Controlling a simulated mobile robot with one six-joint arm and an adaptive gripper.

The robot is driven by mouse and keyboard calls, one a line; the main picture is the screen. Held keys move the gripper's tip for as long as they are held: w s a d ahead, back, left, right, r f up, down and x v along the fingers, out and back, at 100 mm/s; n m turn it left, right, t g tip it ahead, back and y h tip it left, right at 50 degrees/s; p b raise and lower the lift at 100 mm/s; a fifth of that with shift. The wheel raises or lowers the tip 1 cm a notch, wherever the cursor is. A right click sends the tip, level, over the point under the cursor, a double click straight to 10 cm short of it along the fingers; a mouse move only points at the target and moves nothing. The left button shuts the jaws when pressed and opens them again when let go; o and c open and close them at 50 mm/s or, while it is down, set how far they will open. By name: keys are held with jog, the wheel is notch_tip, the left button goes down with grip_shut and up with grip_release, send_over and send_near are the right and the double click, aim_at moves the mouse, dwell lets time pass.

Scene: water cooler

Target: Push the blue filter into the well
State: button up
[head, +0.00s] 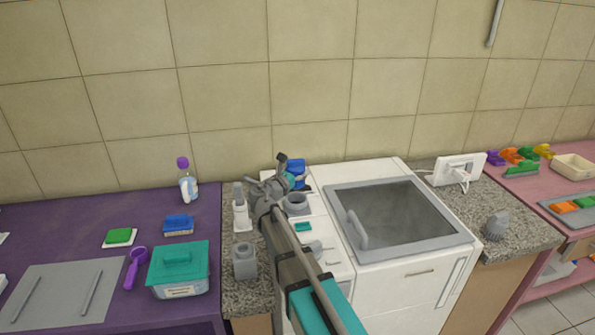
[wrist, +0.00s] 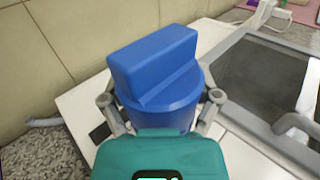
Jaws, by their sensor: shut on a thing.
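The blue filter (wrist: 155,80) is a round blue body with a raised block-shaped grip on top. In the wrist view it fills the space between the fingers of my gripper (wrist: 160,105), which is shut on it. In the head view the blue filter (head: 294,168) shows at the back of the white cooler top, partly hidden by my gripper (head: 288,180). A grey round ring (head: 297,203), which may be the well, stands on the white top in front of the filter. The filter's lower end is hidden, so I cannot tell whether it touches the surface.
Grey fittings (head: 244,262) stand on the granite counter to the left.

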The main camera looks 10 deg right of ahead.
aim_at(298, 193)
jog(key=shift+f+b, duration=4.6)
jog(key=shift+f, duration=0.05)
jog(key=o, duration=1)
jog(key=shift+c, duration=0.2)
notch_tip(298, 193, up, 10)
jog(key=p, duration=1)
jog(key=shift+s, duration=0.1)
dwell(0.6)
